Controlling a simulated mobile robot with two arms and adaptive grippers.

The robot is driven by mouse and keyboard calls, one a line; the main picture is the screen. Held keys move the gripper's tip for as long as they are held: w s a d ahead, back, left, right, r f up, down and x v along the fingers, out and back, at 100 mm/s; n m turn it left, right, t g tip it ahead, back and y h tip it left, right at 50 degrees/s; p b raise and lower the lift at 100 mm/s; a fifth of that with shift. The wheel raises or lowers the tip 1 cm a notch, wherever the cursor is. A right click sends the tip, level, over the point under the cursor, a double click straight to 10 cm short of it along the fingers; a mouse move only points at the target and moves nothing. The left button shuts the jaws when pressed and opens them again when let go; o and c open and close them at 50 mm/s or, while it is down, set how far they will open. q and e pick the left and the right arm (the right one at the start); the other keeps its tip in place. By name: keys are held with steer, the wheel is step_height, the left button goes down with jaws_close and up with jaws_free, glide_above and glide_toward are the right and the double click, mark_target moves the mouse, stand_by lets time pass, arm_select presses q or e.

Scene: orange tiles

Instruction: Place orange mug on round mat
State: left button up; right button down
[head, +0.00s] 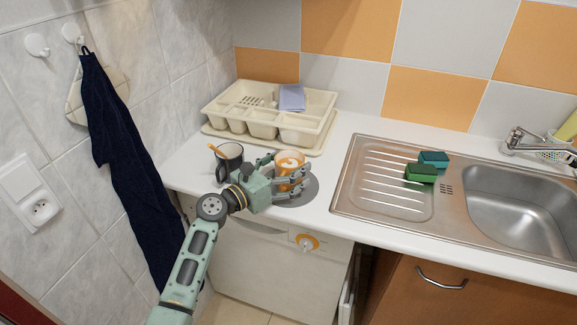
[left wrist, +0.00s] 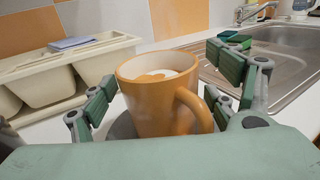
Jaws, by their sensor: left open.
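The orange mug (head: 289,165) stands upright over the round grey mat (head: 300,190) on the white counter. The left wrist view shows the orange mug (left wrist: 157,100) close up, with a light drink inside and its handle to the right. The round mat (left wrist: 122,126) shows there as a grey edge behind the mug's base; the contact under the mug is hidden. My left gripper (head: 290,183) is open, with its fingers on either side of the mug. In the left wrist view, gaps show between the fingers and the mug. My right gripper is not in view.
A dark mug (head: 229,157) with an orange utensil stands just left of my gripper. A cream cutlery tray (head: 262,125) is behind. Green sponges (head: 421,173) lie on the steel sink's drainboard (head: 385,195) at right. Some counter is clear between mat and sink.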

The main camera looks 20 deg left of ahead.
arm_select(q)
steer(key=b+v, duration=0.1)
steer(key=v, duration=1.1)
steer(key=shift+r, duration=0.1)
